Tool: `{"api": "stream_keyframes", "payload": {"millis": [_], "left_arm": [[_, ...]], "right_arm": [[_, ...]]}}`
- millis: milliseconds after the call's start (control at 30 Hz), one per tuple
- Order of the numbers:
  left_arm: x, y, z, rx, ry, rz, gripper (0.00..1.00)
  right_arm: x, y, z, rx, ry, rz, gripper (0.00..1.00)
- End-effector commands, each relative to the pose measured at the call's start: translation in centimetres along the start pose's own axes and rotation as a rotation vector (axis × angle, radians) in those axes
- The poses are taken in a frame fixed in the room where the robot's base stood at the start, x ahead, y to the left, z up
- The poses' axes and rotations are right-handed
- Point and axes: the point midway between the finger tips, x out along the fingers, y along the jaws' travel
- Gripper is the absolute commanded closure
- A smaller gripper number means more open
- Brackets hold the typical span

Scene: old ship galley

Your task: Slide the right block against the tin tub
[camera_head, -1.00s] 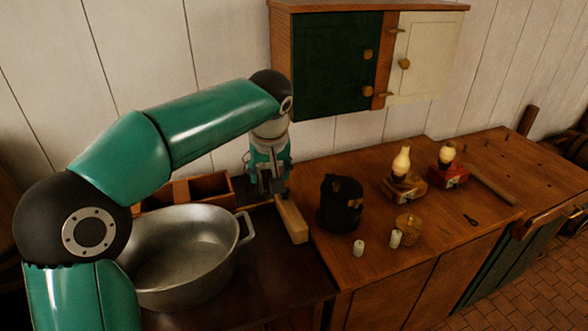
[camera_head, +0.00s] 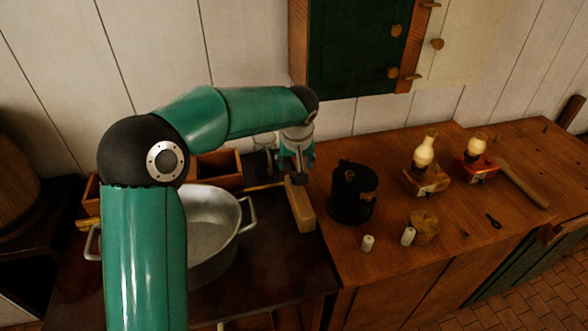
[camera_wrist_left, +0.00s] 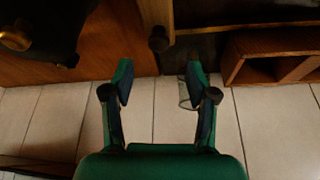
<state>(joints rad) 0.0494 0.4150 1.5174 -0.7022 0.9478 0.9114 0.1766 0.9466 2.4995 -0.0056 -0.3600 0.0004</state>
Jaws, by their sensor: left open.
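The right block (camera_head: 301,208) is a long pale wooden bar on the counter, right of the tin tub (camera_head: 208,238), with a gap between it and the tub's handle. The tub is a grey metal basin, partly hidden by my left arm. My left gripper (camera_head: 297,173) is open over the far end of the block. In the left wrist view, my open fingers (camera_wrist_left: 162,88) hang above pale wall boards. The block (camera_wrist_left: 155,12) shows at the top centre, ahead of the fingertips, with a dark knob at its near end. My right gripper is out of view.
A black pot (camera_head: 352,194) stands close right of the block. A wooden box (camera_head: 219,165) and a clear glass (camera_head: 264,156) are behind the tub. Two candles, a round lidded item (camera_head: 425,224) and two lamps stand farther right. A wall cabinet (camera_head: 350,45) hangs above.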

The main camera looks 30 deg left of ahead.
Motion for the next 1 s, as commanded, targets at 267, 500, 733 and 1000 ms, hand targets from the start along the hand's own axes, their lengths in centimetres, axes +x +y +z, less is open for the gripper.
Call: {"api": "stream_keyframes", "payload": {"millis": [267, 500, 733, 1000], "left_arm": [[4.7, 0.1, 0.0, 0.003, -0.003, -0.001, 0.42], [6.0, 0.2, 0.1, 0.003, -0.001, 0.001, 0.42], [6.0, 0.3, 0.1, 0.004, 0.000, 0.002, 0.42], [6.0, 0.3, 0.1, 0.004, 0.000, 0.002, 0.87]], "right_arm": [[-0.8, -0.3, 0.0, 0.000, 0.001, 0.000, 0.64], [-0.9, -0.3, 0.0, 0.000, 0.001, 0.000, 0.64], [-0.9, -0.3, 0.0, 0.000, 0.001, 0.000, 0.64], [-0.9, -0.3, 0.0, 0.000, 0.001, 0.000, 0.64]]}}
